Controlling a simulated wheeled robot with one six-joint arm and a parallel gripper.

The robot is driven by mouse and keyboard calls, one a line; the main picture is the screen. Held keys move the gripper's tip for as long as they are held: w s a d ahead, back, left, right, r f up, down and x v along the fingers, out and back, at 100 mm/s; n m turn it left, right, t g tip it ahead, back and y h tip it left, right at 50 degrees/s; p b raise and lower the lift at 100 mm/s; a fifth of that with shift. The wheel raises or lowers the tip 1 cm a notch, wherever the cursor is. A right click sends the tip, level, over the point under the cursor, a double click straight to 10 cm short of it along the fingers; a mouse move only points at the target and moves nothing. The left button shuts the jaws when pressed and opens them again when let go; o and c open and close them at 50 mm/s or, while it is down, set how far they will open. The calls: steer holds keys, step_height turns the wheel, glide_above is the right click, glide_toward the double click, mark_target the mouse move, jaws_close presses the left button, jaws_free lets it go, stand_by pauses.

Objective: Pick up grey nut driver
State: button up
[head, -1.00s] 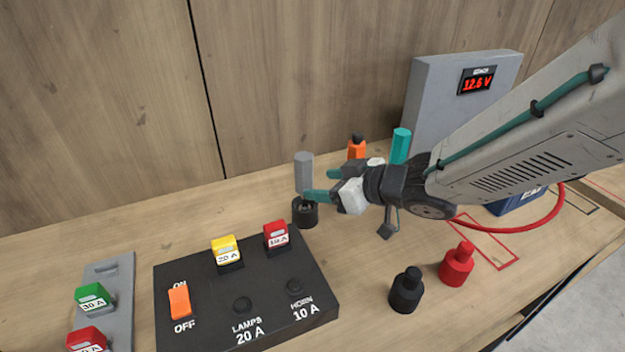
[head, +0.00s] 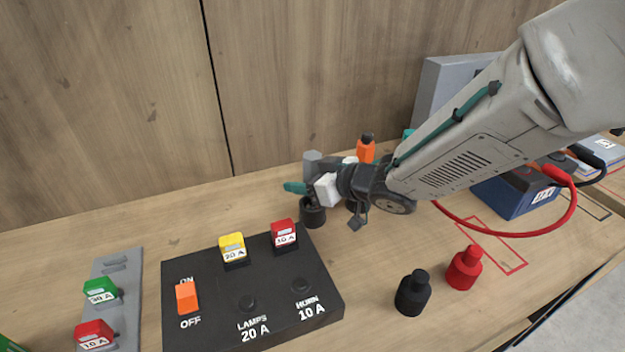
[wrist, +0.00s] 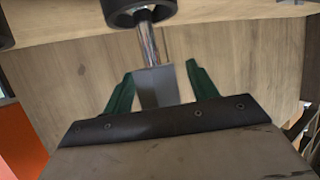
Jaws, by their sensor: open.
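The grey nut driver (head: 313,157) stands in a black round holder (head: 313,215) behind the fuse panel. Only the top of its handle shows in the head view; my gripper (head: 306,183) hides the rest. In the wrist view, the grey handle (wrist: 159,88) lies between the two green fingers of my open gripper (wrist: 160,70). A small gap shows on each side of the handle. Its shiny shaft runs into the black holder (wrist: 140,10).
A black fuse panel (head: 205,325) with yellow and red fuses is in front. An orange-handled tool (head: 366,150) stands just behind my wrist. Black (head: 412,293) and red (head: 464,268) knobs stand to the right. A grey meter box (head: 440,90) is behind my arm.

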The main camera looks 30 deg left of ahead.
steer(key=c, duration=1.3)
steer(key=shift+o, duration=0.3)
steer(key=shift+r, duration=0.2)
